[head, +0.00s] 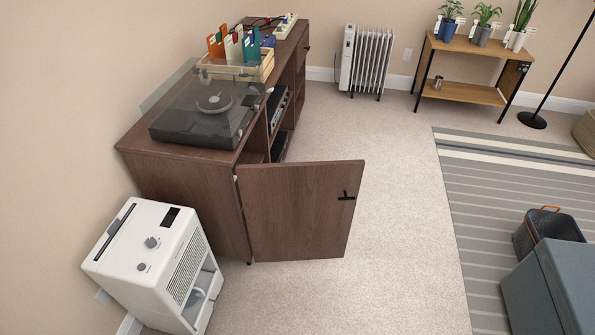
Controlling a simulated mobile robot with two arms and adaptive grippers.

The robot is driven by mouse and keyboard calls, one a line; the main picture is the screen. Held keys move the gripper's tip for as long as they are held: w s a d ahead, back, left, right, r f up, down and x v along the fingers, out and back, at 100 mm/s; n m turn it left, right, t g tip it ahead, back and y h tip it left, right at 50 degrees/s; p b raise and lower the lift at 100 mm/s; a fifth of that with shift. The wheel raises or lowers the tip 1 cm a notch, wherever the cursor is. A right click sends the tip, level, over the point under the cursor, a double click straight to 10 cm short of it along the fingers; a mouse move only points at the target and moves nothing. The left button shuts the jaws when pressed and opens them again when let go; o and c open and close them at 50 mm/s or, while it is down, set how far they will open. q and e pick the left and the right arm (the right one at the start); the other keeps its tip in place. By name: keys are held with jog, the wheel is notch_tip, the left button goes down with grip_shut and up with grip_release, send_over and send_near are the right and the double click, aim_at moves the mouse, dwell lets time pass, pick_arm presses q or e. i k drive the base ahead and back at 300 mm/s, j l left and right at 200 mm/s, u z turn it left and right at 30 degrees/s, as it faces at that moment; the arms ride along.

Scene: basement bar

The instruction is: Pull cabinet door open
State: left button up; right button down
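The brown wooden cabinet (190,190) stands along the left wall. Its near door (290,212) is swung wide open, sticking out to the right from the cabinet's near front corner. A black T-shaped handle (346,196) sits near the door's free edge, on the face turned toward me. The shelves behind the door are partly hidden by it. A small dark handle also shows at the cabinet's far end. Neither of my grippers is in view, and nothing touches the door.
A white dehumidifier-like appliance (155,262) stands close to the cabinet's near end. A turntable (208,108) and wooden crate (240,68) rest on top. A white radiator (366,58) and plant shelf (465,94) stand at the back. Carpet (400,180) right of the door is clear; a blue-grey box (550,285) is lower right.

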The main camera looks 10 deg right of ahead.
aim_at(301, 211)
jog(key=i+l+u, duration=0.15)
jog(key=l+u, duration=0.15)
jog(key=u, duration=0.15)
jog(key=i+l+u, duration=0.1)
jog(key=l+u, duration=0.55)
jog(key=u, duration=0.2)
jog(key=l+u, duration=0.4)
